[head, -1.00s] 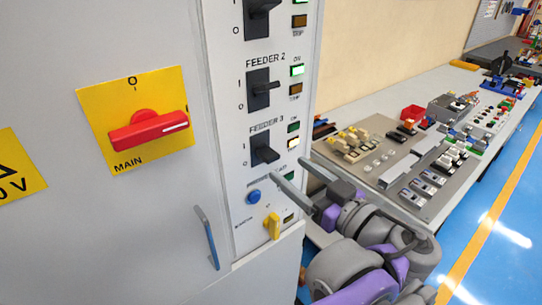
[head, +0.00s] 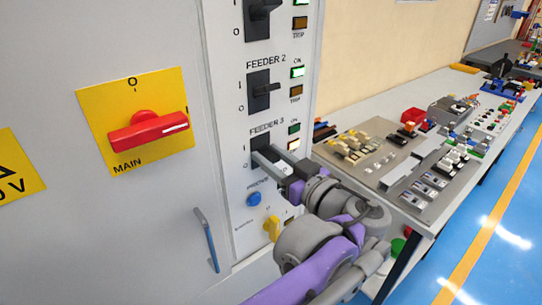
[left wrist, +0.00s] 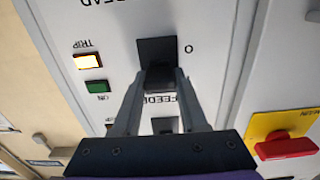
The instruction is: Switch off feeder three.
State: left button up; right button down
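In the left wrist view, upside down, the fingertips (left wrist: 161,80) lie against both sides of the black handle of this switch (left wrist: 157,50). They hide part of it, and its exact setting is hard to tell. Its TRIP lamp (left wrist: 87,61) is lit and its green ON lamp (left wrist: 97,86) is dark. My right gripper is not in view.
A red main switch (head: 148,132) on a yellow plate is to the left. A blue door handle (head: 207,240) sticks out. A workbench (head: 345,185) with parts stands right.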

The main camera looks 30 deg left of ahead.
pick_arm(q)
grip_shut()
jog(key=shift+f+t+y+b, duration=0.35)
jog(key=shift+f+t+y, duration=0.25)
jog(key=shift+y, duration=0.7)
jog(key=shift+f+t+y+b, duration=0.3)
jog(key=shift+f+y+b, duration=0.1)
jog(key=shift+y, duration=0.7)
jog(key=o, duration=0.6)
grip_release()
jog(key=shift+r, duration=0.1)
jog(key=shift+c, duration=0.2)
